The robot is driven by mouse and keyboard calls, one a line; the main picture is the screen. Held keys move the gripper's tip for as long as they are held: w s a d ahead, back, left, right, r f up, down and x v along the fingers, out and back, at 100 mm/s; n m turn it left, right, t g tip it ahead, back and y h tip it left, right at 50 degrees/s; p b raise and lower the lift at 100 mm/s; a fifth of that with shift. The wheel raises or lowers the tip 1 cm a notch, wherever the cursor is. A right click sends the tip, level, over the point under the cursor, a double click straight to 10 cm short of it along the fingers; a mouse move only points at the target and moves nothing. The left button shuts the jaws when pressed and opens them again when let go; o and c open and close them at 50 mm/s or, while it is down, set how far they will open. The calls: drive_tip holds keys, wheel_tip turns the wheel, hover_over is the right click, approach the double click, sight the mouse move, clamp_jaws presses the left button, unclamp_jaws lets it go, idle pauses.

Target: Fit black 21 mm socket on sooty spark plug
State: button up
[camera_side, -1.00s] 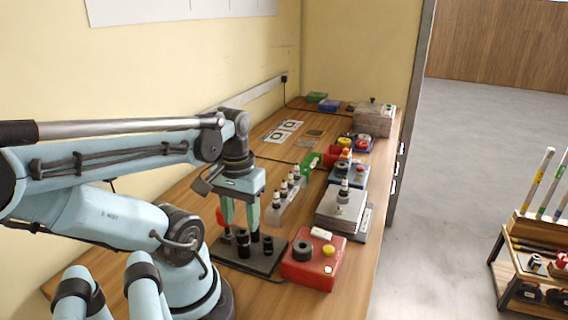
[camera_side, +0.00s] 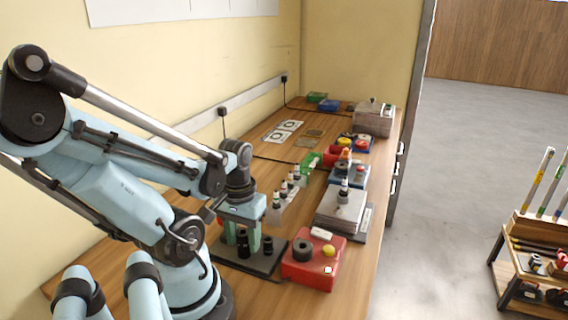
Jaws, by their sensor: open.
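My gripper (camera_side: 242,236) is open, pointing down over the dark socket stand (camera_side: 262,264). Its two green fingers are on either side of a black socket (camera_side: 243,245), with no clear sign of contact. Another black socket (camera_side: 268,245) stands to its right on the same stand. Sizes cannot be read. Small dark-and-white upright pieces (camera_side: 290,182), which look like spark plugs, stand in a row in a pale holder behind the gripper. A similar one (camera_side: 344,190) stands on a stack of grey plates. I cannot tell which is sooty.
A red box (camera_side: 313,272) with a black ring and yellow knob stands right of the stand. The grey plate stack (camera_side: 340,212) is behind it. Bare wood lies toward the wall.

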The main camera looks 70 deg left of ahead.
drive_tip(key=c, duration=0.8)
drive_tip(key=shift+r, duration=1)
drive_tip(key=shift+c, duration=0.2)
wheel_tip(320, 180, up, 21)
drive_tip(key=w+a+m, duration=0.2)
drive_tip(key=w, duration=1.2)
drive_tip(key=w+a+m, duration=0.1)
drive_tip(key=w+a, duration=0.2)
drive_tip(key=w, duration=1)
drive_tip(key=shift+w+f, duration=0.15)
drive_tip(key=shift+f, duration=1.6)
drive_tip(key=shift+w+f, duration=0.15)
drive_tip(key=shift+f, duration=1.65)
drive_tip(key=shift+w+f, duration=0.15)
drive_tip(key=shift+f, duration=1.6)
